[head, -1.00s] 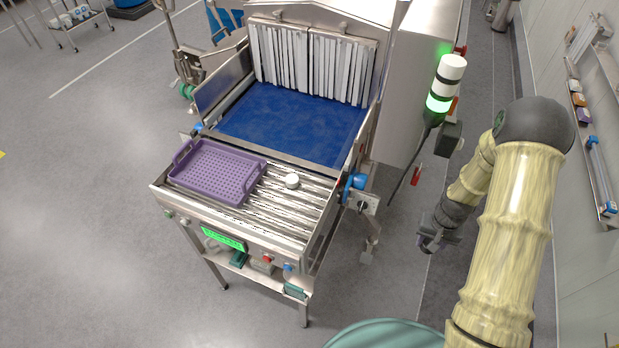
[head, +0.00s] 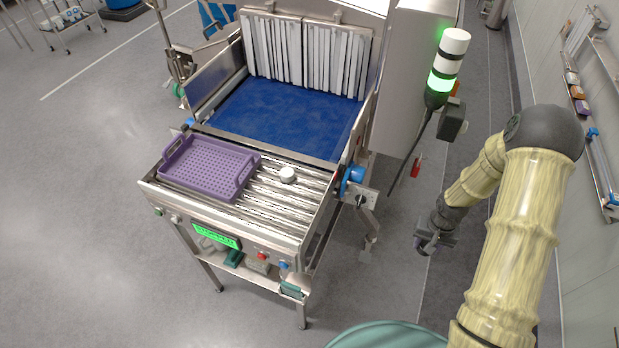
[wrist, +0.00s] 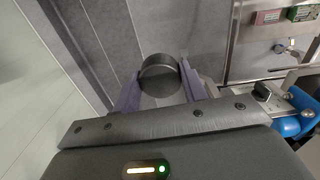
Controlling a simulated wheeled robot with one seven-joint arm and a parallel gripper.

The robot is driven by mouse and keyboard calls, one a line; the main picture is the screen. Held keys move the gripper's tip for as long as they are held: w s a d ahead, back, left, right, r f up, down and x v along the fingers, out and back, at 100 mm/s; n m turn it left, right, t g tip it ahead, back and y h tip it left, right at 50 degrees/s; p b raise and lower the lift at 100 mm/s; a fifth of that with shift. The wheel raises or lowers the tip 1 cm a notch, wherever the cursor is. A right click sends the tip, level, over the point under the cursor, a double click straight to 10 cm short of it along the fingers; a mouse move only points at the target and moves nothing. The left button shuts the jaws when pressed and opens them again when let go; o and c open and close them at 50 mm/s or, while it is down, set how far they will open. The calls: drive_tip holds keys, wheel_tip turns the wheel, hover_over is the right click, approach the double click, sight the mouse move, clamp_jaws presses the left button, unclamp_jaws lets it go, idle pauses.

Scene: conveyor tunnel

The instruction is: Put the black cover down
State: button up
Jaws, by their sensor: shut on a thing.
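My gripper (head: 428,244) hangs low over the floor at the right of the conveyor machine in the head view. In the wrist view its two fingers (wrist: 160,82) are shut on the black cover (wrist: 159,74), a dark round disc-like cap held between the tips. In the head view the cover is too small and dark to tell from the gripper. The held cover is apart from the machine, with grey floor behind it.
A purple perforated tray (head: 203,171) and a small white round piece (head: 287,175) lie on the metal rollers (head: 265,205). The blue belt (head: 275,115) leads to white strip curtains (head: 305,52). A signal tower (head: 447,62) glows green. A blue knob (head: 353,178) juts from the machine's right side.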

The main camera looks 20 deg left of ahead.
wheel_tip(320, 180, down, 12)
drive_tip(key=b, duration=1)
drive_tip(key=shift+b, duration=0.3)
